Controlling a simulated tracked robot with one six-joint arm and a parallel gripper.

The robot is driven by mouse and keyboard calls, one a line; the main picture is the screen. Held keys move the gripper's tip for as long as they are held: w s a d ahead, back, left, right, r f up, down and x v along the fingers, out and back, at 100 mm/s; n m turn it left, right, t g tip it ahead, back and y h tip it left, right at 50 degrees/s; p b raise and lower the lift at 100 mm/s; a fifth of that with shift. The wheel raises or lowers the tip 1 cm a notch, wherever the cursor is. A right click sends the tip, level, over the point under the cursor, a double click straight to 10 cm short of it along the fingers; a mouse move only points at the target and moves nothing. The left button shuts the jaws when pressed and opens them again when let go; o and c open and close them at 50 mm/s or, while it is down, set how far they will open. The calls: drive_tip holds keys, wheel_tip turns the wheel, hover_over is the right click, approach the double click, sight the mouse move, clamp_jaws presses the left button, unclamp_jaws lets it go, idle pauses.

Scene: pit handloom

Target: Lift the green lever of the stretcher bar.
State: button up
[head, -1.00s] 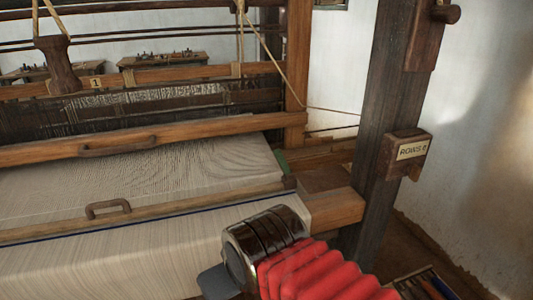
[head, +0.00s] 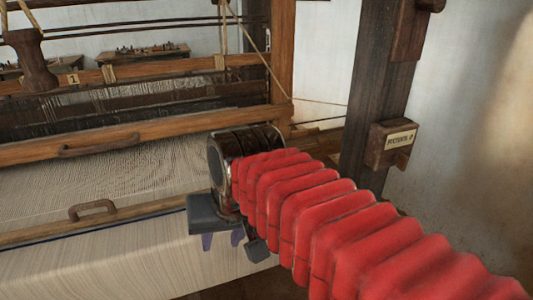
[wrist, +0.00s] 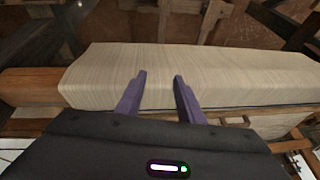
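My gripper (head: 222,241) is open and empty, its two purple fingers pointing down over the front of the cloth. In the wrist view, my gripper (wrist: 159,75) shows its fingers apart with only pale cloth beyond them. A wooden bar (head: 140,211) crosses the pale cloth (head: 130,262); I cannot tell whether it is the stretcher bar. The green lever does not show in either view now. My red-sleeved arm and wrist cover the right edge of the cloth, where a small green piece was visible earlier.
A brown handle (head: 92,209) stands up by the crossing bar. The wooden beater (head: 180,127) with its own handle lies behind. A dark post (head: 372,120) with a labelled box (head: 390,144) rises at the right. The wall beyond is bare.

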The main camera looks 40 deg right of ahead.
drive_tip(key=w+d+r+m+g+y, duration=0.2)
drive_tip(key=w+d+r+m, duration=0.8)
drive_tip(key=w+d+r, duration=0.15)
drive_tip(key=w+d+r+m+y, duration=0.1)
drive_tip(key=d+m, duration=0.3)
drive_tip(key=d, duration=0.4)
drive_tip(key=w+d+r+m, duration=0.1)
drive_tip(key=d+r+m, duration=0.1)
drive_tip(key=d+m, duration=0.3)
drive_tip(key=d, duration=0.3)
drive_tip(key=shift+w+r+y, duration=0.2)
drive_tip(key=shift+r+y, duration=0.2)
drive_tip(key=shift+f, duration=0.15)
drive_tip(key=x, duration=1.3)
drive_tip(key=shift+f, duration=0.25)
clamp_jaws()
